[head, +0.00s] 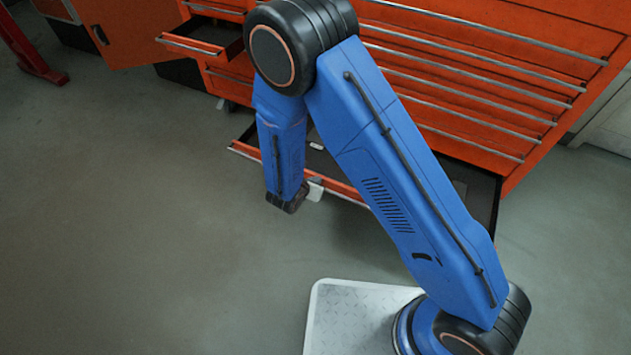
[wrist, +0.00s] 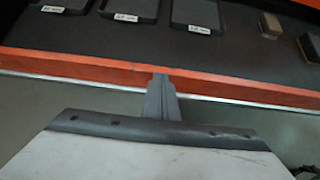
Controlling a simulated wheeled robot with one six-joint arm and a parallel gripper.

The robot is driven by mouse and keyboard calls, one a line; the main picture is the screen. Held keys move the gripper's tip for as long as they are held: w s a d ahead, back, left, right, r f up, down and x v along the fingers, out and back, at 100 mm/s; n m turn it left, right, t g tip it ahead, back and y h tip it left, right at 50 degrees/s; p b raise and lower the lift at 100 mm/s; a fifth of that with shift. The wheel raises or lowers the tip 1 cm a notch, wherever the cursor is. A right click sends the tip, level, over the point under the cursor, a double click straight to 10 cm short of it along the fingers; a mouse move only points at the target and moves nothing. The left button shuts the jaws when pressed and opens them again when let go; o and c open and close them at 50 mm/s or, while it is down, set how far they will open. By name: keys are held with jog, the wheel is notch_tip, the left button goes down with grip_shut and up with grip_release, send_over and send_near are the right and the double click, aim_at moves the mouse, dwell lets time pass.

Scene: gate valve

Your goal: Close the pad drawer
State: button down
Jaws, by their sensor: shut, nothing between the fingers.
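A wide low drawer of the red-orange cabinet stands open; its orange front (head: 246,151) has a bright metal lip. In the wrist view the same drawer front (wrist: 70,66) crosses the picture. Inside lie flat dark pieces (wrist: 195,12) with white labels too small to read, and a brown block (wrist: 270,25). In the head view my arm covers part of the drawer.
A smaller drawer (head: 190,45) is open at the upper left, beside an open orange door (head: 130,35). Several wide drawers (head: 470,75) above the low one look shut. The grey floor (head: 130,220) in front is clear. A red stand (head: 35,60) is at far left.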

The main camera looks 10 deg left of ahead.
jog(key=w+d, duration=0.3)
jog(key=w, duration=0.6)
jog(key=w+d, duration=0.3)
jog(key=w, duration=0.6)
jog(key=w+d, duration=0.3)
jog(key=w, duration=0.6)
jog(key=shift+d, duration=0.4)
jog(key=shift+r, duration=0.1)
